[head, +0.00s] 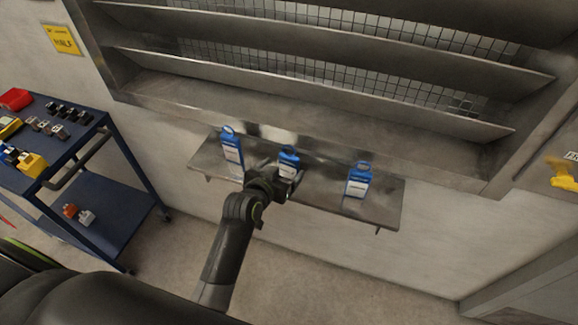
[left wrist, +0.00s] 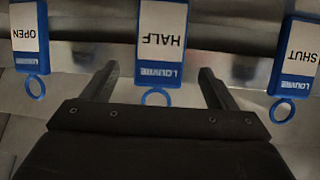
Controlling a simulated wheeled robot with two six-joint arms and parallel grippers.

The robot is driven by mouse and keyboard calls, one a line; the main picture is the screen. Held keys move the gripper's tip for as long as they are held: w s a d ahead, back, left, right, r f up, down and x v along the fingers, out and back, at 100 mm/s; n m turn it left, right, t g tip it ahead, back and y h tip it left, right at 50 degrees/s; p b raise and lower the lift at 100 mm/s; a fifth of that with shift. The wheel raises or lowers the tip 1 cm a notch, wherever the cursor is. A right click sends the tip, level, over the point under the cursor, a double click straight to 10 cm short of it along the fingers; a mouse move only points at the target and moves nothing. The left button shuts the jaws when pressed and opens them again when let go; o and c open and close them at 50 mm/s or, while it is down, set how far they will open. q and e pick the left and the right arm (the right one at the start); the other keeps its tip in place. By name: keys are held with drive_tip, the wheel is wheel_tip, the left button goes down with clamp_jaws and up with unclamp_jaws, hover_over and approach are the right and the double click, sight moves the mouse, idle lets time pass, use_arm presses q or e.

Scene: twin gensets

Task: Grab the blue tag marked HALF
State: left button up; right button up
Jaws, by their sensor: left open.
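Three blue tags with white labels and ring tops stand apart in a row on a narrow metal shelf (head: 330,198). The middle tag (head: 288,160) reads HALF upside down in the left wrist view (left wrist: 162,40). My left gripper (head: 278,178) is at this tag in the head view and partly covers it. In the left wrist view its two open fingers (left wrist: 158,85) lie on either side of the tag's ring end, with gaps and nothing clamped. The OPEN tag (left wrist: 28,38) and the SHUT tag (left wrist: 298,55) lie outside the fingers. My right gripper is not in view.
In the head view, the other tags stand left (head: 231,146) and right (head: 359,180) of my gripper. A louvre (head: 300,75) with metal slats is above the shelf. A blue cart (head: 85,140) with small parts stands at left. Floor below the shelf is clear.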

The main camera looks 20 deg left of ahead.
sight(288, 166)
use_arm(q)
drive_tip(key=shift+f+p+x, duration=0.25)
drive_tip(key=shift+p+x, duration=0.2)
drive_tip(key=shift+x, duration=2.1)
drive_tip(key=shift+s, duration=0.1)
drive_tip(key=c, duration=1.1)
